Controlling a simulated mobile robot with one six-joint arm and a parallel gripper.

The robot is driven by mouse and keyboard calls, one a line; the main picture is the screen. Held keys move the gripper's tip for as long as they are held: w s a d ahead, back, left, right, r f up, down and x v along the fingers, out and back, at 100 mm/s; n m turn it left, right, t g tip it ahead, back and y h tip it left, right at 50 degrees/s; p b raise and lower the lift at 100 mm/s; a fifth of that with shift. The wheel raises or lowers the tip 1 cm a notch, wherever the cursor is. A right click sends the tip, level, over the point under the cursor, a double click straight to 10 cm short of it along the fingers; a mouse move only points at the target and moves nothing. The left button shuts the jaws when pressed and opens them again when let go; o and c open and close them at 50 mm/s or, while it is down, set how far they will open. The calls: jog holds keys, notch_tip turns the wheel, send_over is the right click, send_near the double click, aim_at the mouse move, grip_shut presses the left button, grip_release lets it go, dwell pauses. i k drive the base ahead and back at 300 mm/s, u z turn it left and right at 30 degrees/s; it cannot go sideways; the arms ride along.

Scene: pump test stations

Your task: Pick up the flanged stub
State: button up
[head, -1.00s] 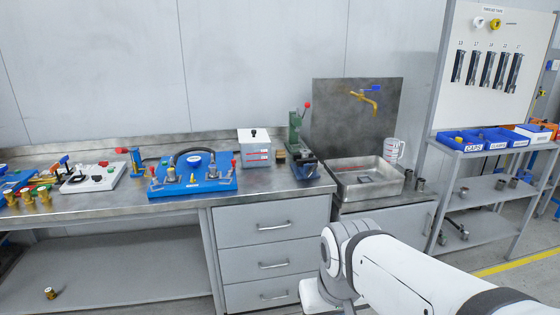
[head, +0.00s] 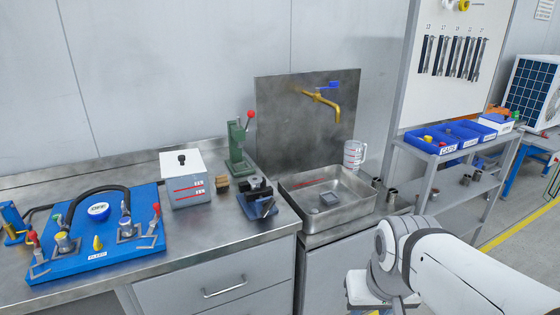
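I cannot pick out the flanged stub with certainty. Small grey metal cylinders (head: 392,196) stand just right of the sink basin and could include it; a flange cannot be made out at this size. More small dark metal pieces (head: 466,180) lie on the middle shelf of the rack at the right. My arm reaches in from the lower right, in front of the sink cabinet, and its end runs off the bottom edge. My gripper's fingers are not visible.
A steel sink (head: 300,205) has a yellow tap (head: 322,99) above it and a measuring jug (head: 353,154) behind. Left on the bench are a vise (head: 259,203), a green press (head: 238,145), a grey box (head: 186,182) and a blue pump board (head: 120,262). Blue bins (head: 432,148) top the rack.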

aim_at(254, 181)
jog(key=u, duration=0.05)
jog(key=i, duration=1.3)
jog(key=u, duration=0.8)
jog(key=k, duration=0.7)
jog(key=u, duration=0.15)
jog(key=i, duration=0.8)
jog(key=z, duration=0.1)
